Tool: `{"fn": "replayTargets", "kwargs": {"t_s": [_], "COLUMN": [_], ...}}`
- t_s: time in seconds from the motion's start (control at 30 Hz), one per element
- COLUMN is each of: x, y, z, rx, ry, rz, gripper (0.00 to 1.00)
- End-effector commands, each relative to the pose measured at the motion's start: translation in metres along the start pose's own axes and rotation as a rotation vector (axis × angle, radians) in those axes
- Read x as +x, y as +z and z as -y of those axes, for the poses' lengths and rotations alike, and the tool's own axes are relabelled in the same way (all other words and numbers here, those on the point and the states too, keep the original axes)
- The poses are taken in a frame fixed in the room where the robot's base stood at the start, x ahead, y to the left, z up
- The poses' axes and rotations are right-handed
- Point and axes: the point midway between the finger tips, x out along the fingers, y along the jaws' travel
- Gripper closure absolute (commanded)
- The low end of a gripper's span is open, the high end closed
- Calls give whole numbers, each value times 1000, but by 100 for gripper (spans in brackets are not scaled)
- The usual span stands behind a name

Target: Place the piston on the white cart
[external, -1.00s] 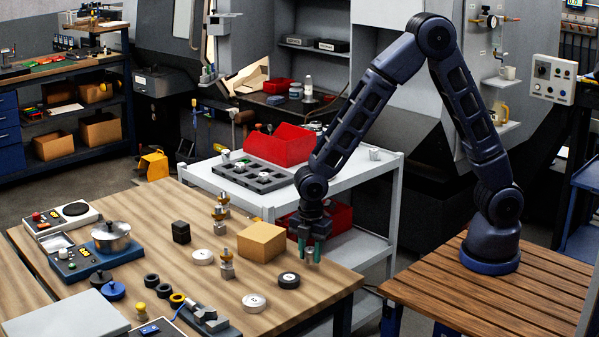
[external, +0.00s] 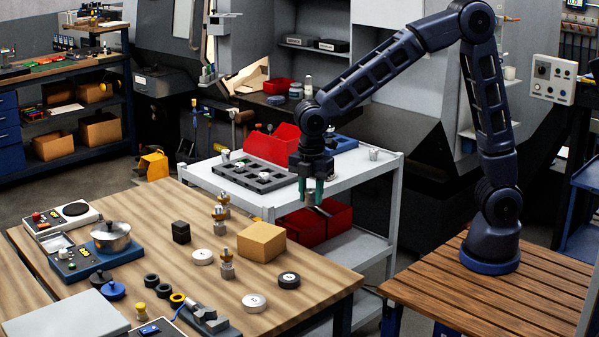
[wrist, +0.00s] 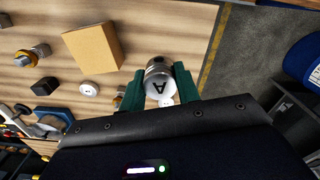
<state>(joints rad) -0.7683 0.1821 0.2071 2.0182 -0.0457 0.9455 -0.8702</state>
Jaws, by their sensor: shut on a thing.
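The piston (wrist: 157,72) is a short grey metal cylinder with a letter A on its pale end. My gripper (wrist: 159,86) is shut on it, a green finger on each side. In the external view my gripper (external: 311,196) points down, holding the piston (external: 311,200) in the air in front of the near side of the white cart (external: 348,177). The fingers partly hide the piston there. The cart's top has bare white surface to the right of my gripper.
A dark grey tray with pockets (external: 240,181) lies on the cart's left part, with a red bin (external: 272,143) behind it. A small cup (external: 374,153) stands at the back right of the cart top. The wooden table (external: 190,292) in front carries a cardboard box (external: 261,242) and several pucks.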

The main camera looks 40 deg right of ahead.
Motion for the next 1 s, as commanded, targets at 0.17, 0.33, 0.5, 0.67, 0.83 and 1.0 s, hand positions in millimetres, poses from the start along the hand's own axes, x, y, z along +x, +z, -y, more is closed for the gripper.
{"fn": "replayTargets", "kwargs": {"t_s": [0.17, 0.33, 0.5, 0.67, 0.83, 1.0], "x": [-2, -6, -12, -16, -19, -21], "y": [8, 36, 81, 130, 189, 253], "z": [-16, -65, -124, -175, -221, -260], "rx": [43, 185, 370, 540, 715, 885], "ry": [-2, -3, -5, -7, -7, -8], "rz": [-1, -6, -10, -12, -14, -14], "gripper": [93, 93, 93, 93, 93, 93]}}
